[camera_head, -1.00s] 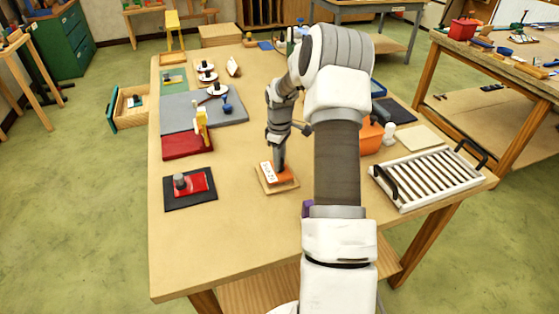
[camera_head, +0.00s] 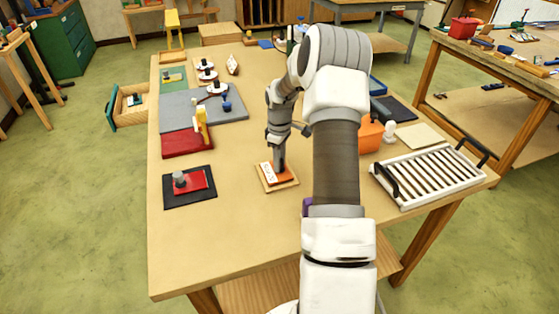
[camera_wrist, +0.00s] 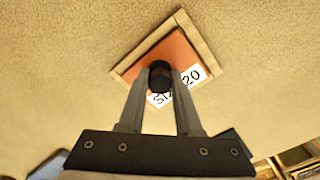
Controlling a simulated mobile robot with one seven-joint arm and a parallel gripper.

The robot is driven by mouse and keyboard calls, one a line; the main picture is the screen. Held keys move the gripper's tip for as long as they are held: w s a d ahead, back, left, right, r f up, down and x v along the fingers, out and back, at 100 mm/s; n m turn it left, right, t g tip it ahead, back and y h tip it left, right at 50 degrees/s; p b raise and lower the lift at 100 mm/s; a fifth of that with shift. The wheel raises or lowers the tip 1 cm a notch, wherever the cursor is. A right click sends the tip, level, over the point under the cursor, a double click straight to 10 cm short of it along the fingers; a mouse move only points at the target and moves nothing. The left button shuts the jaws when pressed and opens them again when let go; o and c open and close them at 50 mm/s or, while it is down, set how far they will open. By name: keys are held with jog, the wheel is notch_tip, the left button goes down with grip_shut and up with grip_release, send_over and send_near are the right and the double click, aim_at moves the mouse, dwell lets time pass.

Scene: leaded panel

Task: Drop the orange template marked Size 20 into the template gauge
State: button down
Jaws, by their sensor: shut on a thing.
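The orange template (camera_head: 287,176) has a white label reading Size 20, partly covered by a finger in the wrist view, and a dark knob (camera_wrist: 160,70). My gripper (camera_head: 280,167) points down from above and its fingers are shut on that knob. The template lies within the outline of the square wooden template gauge (camera_wrist: 201,42), its edges roughly in line with the gauge's rim. The gauge rests on the table. I cannot tell whether the template touches the gauge's floor. My fingers hide the near part of both in the wrist view.
A black plate with a red piece and grey knob (camera_head: 190,186) lies to the left. A white slatted rack (camera_head: 428,177) and an orange container (camera_head: 369,137) stand to the right.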

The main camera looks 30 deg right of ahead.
jog(key=shift+f, duration=0.4)
jog(key=c, duration=0.5)
grip_release()
notch_tip(320, 180, up, 18)
jog(key=shift+f, duration=0.25)
